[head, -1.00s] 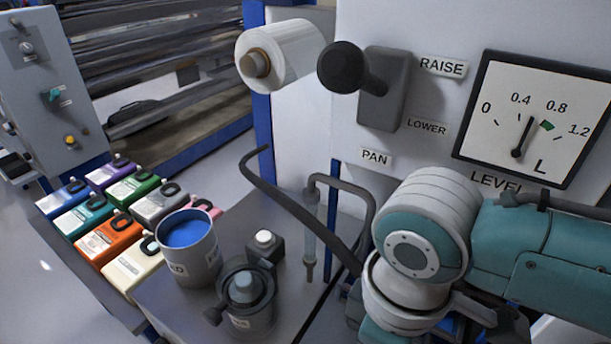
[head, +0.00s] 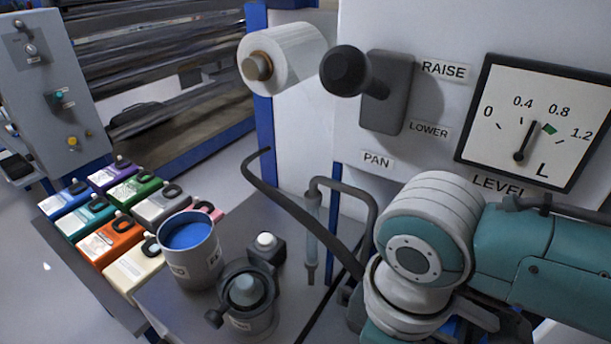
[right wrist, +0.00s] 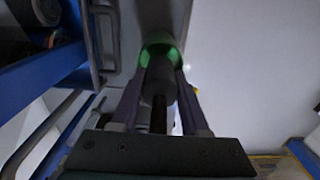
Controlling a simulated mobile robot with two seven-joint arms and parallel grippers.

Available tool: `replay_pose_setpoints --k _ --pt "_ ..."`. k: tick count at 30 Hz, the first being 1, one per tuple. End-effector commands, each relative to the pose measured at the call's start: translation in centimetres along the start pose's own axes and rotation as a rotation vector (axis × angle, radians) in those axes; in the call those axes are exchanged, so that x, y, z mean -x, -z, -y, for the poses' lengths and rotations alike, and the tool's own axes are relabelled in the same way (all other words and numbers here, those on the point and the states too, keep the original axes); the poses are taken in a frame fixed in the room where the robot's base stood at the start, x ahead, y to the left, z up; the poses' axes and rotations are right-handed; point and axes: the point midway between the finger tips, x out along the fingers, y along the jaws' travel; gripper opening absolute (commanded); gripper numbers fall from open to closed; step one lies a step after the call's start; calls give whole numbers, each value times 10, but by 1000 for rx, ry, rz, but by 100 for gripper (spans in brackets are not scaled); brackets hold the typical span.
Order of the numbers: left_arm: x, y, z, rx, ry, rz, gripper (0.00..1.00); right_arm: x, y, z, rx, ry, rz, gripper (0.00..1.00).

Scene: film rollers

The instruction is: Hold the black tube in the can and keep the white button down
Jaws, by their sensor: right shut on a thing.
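The black tube (head: 296,212) arcs up from beside my right arm in the head view. Its free end is in the air, outside the can. The can (head: 205,262) stands upright on the bench and holds blue ink. The white button (head: 265,240) sits on a small black box behind the pump; nothing touches it. My right gripper (right wrist: 159,78) shows in the right wrist view, shut on a dark cylinder (right wrist: 160,88) with a green ring around its far end. I cannot tell what this cylinder belongs to. My right arm hides that spot in the head view. My left gripper is not in view.
A dark pump (head: 250,318) stands right of the can. Several coloured jugs (head: 115,240) are at the left. The level gauge (head: 575,95) points just past 0.4. The raise/lower lever (head: 345,72) and a white film roll (head: 295,55) are above.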

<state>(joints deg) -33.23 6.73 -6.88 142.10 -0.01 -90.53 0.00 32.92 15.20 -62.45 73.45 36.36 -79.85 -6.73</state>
Motion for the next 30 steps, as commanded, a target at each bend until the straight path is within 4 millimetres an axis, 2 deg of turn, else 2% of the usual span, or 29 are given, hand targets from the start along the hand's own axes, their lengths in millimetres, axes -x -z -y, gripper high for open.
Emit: replay_pose_setpoints --k 12,13,22,30 --pt "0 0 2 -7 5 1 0 0 0 0 0 0 -1 0" --pt "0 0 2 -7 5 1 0 0 0 0 0 0 -1 47" --pt "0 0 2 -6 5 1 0 0 0 0 0 0 -1 80" --pt "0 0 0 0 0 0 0 2 0 0 0 0 0 80"
